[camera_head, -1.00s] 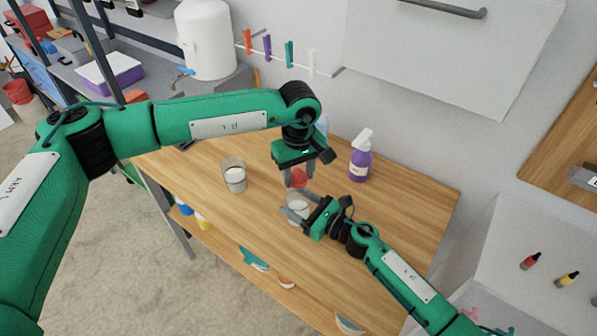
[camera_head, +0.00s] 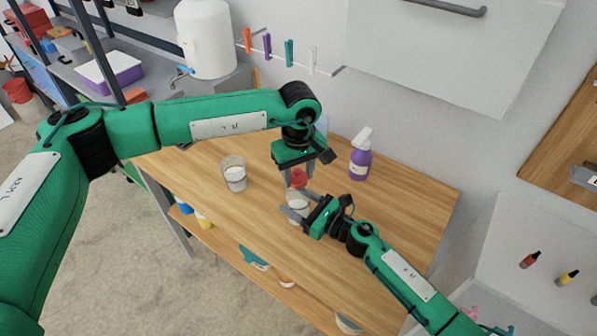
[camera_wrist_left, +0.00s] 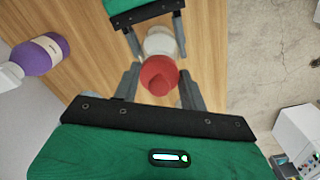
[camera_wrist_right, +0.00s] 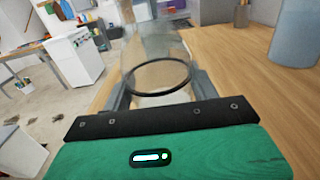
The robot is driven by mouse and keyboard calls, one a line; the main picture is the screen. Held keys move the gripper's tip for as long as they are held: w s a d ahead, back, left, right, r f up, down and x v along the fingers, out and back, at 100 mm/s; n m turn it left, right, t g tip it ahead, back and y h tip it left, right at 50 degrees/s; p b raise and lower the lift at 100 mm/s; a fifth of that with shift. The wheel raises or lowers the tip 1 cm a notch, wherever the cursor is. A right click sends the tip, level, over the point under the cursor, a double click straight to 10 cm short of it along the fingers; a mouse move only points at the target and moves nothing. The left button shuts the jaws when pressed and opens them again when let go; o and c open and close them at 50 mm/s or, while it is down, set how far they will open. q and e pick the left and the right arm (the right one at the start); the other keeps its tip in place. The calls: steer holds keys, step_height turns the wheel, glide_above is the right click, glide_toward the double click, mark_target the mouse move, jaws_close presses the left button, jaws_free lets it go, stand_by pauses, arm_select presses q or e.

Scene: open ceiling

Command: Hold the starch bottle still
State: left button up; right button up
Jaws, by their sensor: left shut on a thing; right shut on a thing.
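A clear container with white contents (camera_head: 297,206), which I take for the starch bottle, stands on the wooden table. My right gripper (camera_head: 296,211) is shut around its body from the front right. In the right wrist view its see-through wall (camera_wrist_right: 158,55) shows a dark ring between the fingers. My left gripper (camera_head: 299,181) points down from above, shut on a red cap (camera_head: 298,178). The left wrist view shows the red cap (camera_wrist_left: 158,75) between the fingers, overlapping the pale container (camera_wrist_left: 160,41). I cannot tell whether cap and container touch.
A clear cup with white contents (camera_head: 234,175) stands to the left on the table (camera_head: 400,210). A purple spray bottle (camera_head: 360,165) stands at the back right. A pale blue object (camera_head: 322,122) is partly hidden behind my left gripper. The table's right part is clear.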

arm_select(q)
steer(key=shift+f, duration=0.75)
stand_by(0.9)
steer(key=o, duration=1.5)
steer(key=shift+r, duration=0.1)
steer(key=shift+r, duration=2.95)
